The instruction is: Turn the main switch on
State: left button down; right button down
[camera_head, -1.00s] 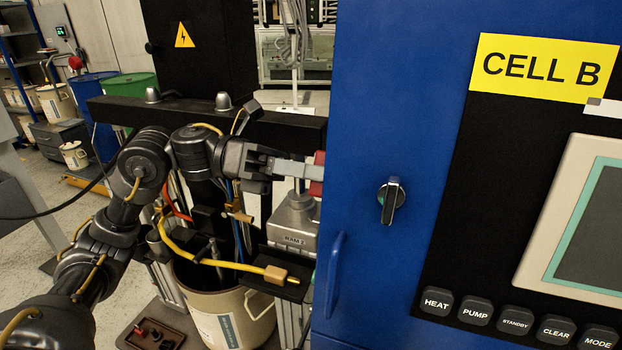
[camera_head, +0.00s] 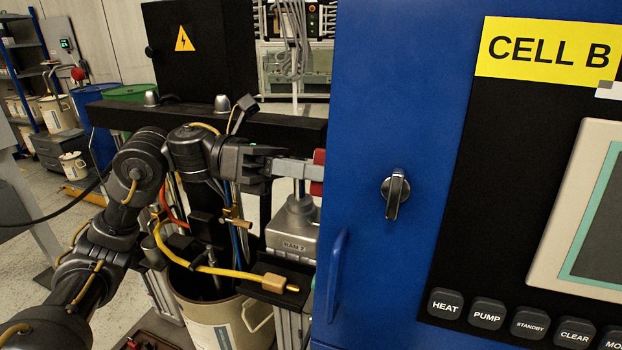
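A rotary switch (camera_head: 395,193) with a silver handle sits on the blue cabinet door (camera_head: 390,110), left of the black control panel. Its handle stands nearly upright, with the lower end tilted slightly left. No marking that I can read shows beside it. My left gripper (camera_head: 288,168) is at the left of the cabinet, well apart from the switch. A grey bar with a red end (camera_head: 318,172) shows at its tip, against the cabinet's edge. I cannot tell whether the fingers are open or shut. My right gripper is not in view.
The blue door handle (camera_head: 336,275) projects below and left of the switch. A yellow CELL B sign (camera_head: 546,50), a screen and a row of black buttons (camera_head: 487,313) are on the right. A pail (camera_head: 225,315) and pump frame stand below my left arm.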

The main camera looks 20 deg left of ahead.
pick_arm(q)
jog(key=shift+f+m+b, duration=0.2)
jog(key=shift+m+b, duration=0.6)
jog(key=shift+b, duration=0.3)
jog(key=shift+m, duration=0.4)
jog(key=shift+r, duration=0.1)
jog(key=shift+b, duration=0.3)
